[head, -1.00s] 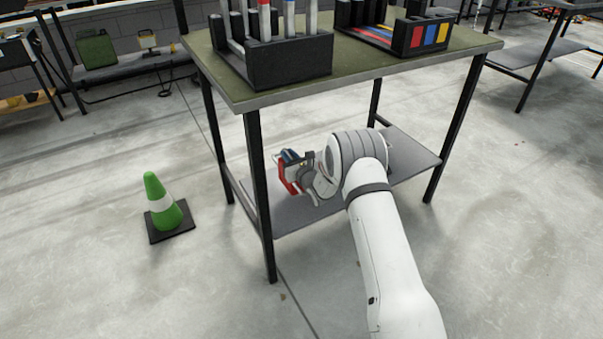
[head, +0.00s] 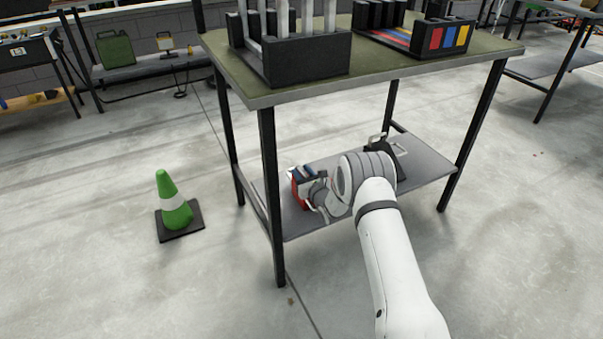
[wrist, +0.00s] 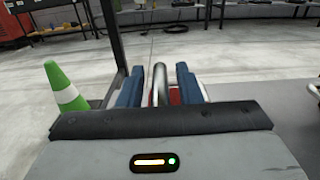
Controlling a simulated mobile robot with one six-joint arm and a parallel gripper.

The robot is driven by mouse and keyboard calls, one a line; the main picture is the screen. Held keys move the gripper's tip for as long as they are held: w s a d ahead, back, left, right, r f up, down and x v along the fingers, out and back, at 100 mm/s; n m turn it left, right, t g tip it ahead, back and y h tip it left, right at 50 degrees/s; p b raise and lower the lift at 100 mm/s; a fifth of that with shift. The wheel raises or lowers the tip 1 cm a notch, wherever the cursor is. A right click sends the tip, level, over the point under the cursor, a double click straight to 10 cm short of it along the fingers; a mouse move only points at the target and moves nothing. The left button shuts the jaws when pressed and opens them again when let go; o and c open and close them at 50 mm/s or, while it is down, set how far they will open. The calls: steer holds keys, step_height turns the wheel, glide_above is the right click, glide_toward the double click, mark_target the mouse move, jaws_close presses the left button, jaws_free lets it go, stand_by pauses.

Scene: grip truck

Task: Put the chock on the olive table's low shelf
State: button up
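The chock (head: 299,193) shows as a red body at the left end of the olive table's low shelf (head: 425,168). It seems to rest there, but its underside is hidden. In the wrist view its dark curved handle (wrist: 160,83) stands between my gripper's two blue fingers. My gripper (wrist: 160,87) is open around the handle, with a narrow gap on each side. In the head view my gripper (head: 305,174) is low over the shelf, under the tabletop. My arm covers part of the shelf.
A black object with a grey handle (head: 384,160) stands on the shelf behind my arm. Black racks (head: 308,58) stand on the olive tabletop (head: 385,73) above. The table's dark front leg (head: 271,190) is near my gripper. A green cone (head: 174,205) stands on the floor left.

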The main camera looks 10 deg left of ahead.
steer(key=shift+o, duration=0.4)
steer(key=p+v, duration=0.3)
steer(key=v, duration=0.9)
steer(key=s+a+r+n+g+y, duration=0.2)
steer(key=s+r+n+g+y, duration=0.15)
steer(key=r, duration=0.25)
steer(key=s+a+r+n+g+y, duration=0.2)
steer(key=r+n, duration=0.2)
steer(key=r, duration=0.2)
steer(key=s+r+n+g+h, duration=0.2)
steer(key=s+r+n+g, duration=0.7)
steer(key=s, duration=0.5)
steer(key=s+d+r+n+h, duration=0.2)
steer(key=s+d+n+h, duration=0.4)
steer(key=s+d, duration=0.4)
steer(key=s+d+r+n+h, duration=0.2)
steer(key=s+d+n+h, duration=0.4)
steer(key=s+d, duration=0.4)
steer(key=d+h, duration=0.1)
steer(key=d, duration=0.2)
steer(key=shift+d+r+t, duration=0.3)
steer(key=shift+r+t, duration=0.05)
